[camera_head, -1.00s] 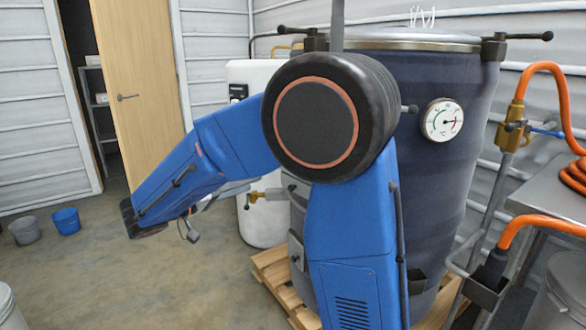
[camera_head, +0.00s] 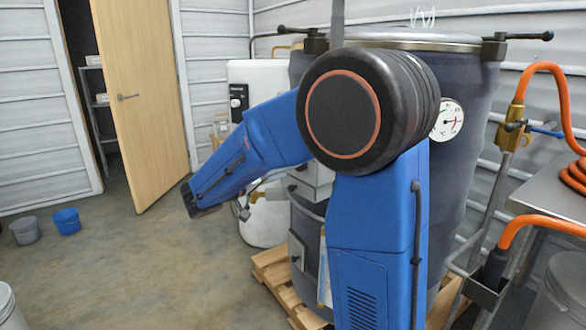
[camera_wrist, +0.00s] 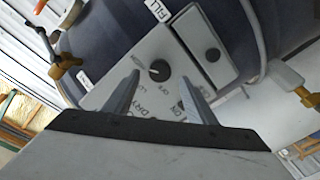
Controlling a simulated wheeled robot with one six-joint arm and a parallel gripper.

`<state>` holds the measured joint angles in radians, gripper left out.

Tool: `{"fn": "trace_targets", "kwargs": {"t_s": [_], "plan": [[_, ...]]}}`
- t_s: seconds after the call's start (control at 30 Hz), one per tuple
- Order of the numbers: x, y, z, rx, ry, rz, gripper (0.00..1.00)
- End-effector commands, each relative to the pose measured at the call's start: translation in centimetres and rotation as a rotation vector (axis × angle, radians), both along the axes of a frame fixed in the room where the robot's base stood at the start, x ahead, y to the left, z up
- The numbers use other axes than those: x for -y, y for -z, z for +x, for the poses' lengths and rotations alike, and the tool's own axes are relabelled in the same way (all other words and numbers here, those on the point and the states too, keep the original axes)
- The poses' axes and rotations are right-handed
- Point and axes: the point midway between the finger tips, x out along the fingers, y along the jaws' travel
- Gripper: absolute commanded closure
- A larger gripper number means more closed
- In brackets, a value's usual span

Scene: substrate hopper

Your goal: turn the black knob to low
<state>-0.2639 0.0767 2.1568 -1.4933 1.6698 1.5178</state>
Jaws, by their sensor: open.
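The black knob (camera_wrist: 161,69) is round, with a short white pointer mark on its left side. My gripper (camera_wrist: 160,74) is open in the wrist view, one finger on each side of the knob in the picture. No contact with the knob is visible. In the head view my blue arm hides most of the panel area, and the knob cannot be made out there.
A brass valve (camera_wrist: 305,97) is at the right. The dark tank (camera_head: 465,190) carries a dial gauge (camera_head: 448,120) and stands on a wooden pallet (camera_head: 272,275). Open floor lies left.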

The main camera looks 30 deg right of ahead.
Motion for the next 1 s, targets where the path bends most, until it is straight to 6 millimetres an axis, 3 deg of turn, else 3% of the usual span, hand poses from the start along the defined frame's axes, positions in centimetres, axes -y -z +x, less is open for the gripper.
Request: {"fn": "trace_targets", "kwargs": {"t_s": [0.3,0.7,0.9,1.0], "plan": [[3.3,0.0,0.5,0.000,0.000,0.000,0.49],[3.8,0.0,0.5,0.000,-0.001,-0.001,0.49],[3.8,0.0,0.5,0.000,-0.001,0.001,0.90],[3.8,0.0,0.6,-0.001,-0.001,0.001,0.90]]}}
